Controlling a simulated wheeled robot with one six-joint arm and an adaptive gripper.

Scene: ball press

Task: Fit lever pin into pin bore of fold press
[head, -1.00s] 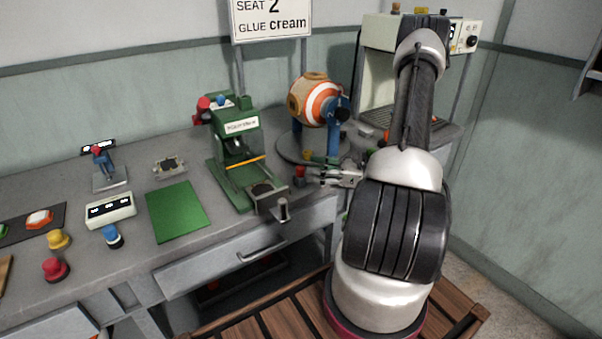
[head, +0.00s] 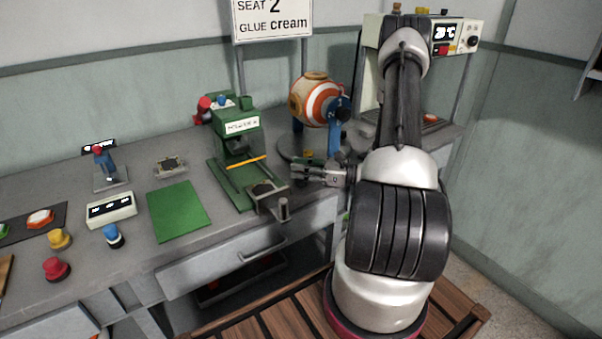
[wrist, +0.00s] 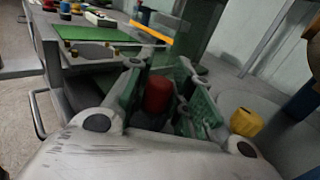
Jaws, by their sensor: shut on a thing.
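The green fold press (head: 226,172) stands on the bench left of my gripper (head: 296,170), with a white label, an orange bar and a low metal plate at its front. Its pin bore cannot be made out. A red-topped cylindrical piece (wrist: 158,94), apparently the lever pin, sits between my gripper's green-padded fingers in the wrist view. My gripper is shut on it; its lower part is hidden. In the head view the fingers point left toward the press and hide the red piece.
A yellow knob (wrist: 245,122) stands close to the right finger. An orange-and-white striped ball (head: 318,102) on a blue stand is behind my gripper. A green mat (head: 178,210) lies left of the press. A short grey post (head: 283,207) stands at the bench's front edge.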

